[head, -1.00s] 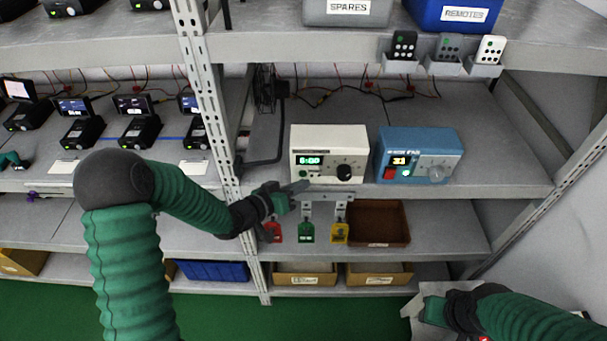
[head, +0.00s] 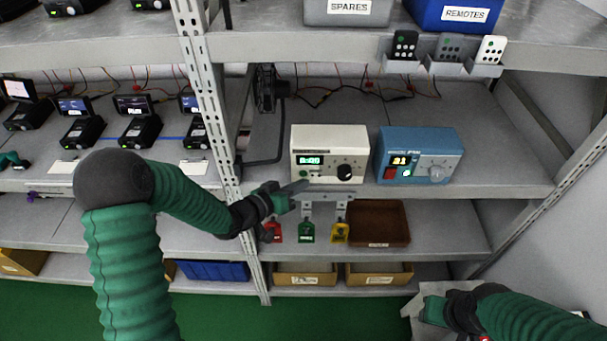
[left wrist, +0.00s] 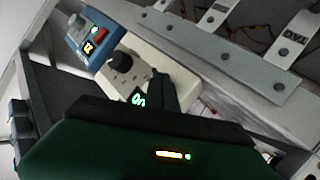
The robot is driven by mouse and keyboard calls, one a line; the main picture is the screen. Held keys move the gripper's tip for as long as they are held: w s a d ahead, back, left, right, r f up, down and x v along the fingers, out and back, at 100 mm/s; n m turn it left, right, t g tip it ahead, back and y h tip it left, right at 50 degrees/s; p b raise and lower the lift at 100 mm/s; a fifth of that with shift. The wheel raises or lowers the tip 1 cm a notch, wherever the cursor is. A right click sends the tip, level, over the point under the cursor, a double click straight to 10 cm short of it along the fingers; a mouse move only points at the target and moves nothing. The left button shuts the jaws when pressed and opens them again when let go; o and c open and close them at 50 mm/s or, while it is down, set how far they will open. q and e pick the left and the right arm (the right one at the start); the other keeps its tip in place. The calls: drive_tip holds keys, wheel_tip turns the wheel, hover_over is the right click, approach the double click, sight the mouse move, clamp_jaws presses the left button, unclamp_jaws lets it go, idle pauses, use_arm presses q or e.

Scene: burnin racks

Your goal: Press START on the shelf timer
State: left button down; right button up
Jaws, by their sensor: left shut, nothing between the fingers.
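A white box with a green lit time display (head: 310,160), a small green button (head: 303,174) below it and a dark knob (head: 344,172) stands on the middle shelf; I take it for the timer. Its white body and knob (left wrist: 119,62) also show in the left wrist view. My left gripper (head: 301,187) is shut and empty, its tips just in front of the box's lower left edge, near the green button. I cannot tell whether they touch. In the left wrist view the dark fingers (left wrist: 162,92) overlap the box's face beside the display. My right gripper (head: 436,310) is low at the right, its jaws unclear.
A blue box (head: 420,142) with a display, red button and knob stands just right of the white one. Below the shelf edge hang red, green (head: 306,232) and yellow tags. A metal upright (head: 205,110) stands left; a brown tray (head: 378,222) sits below.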

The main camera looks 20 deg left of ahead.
idle(0.8)
use_arm(q)
drive_tip(key=shift+w+a, duration=0.15)
drive_tip(key=shift+w, duration=0.2)
drive_tip(key=shift+w+a+r, duration=0.1)
drive_tip(key=shift+w, duration=0.3)
idle(0.4)
drive_tip(key=shift+s, duration=0.15)
drive_tip(key=shift+s+d+p, duration=0.2)
drive_tip(key=shift+s+p, duration=0.1)
drive_tip(key=shift+s, duration=0.4)
drive_tip(key=s, duration=0.2)
drive_tip(key=s+d, duration=0.1)
drive_tip(key=s, duration=0.1)
drive_tip(key=shift+s+d, duration=0.2)
drive_tip(key=shift+s, duration=0.2)
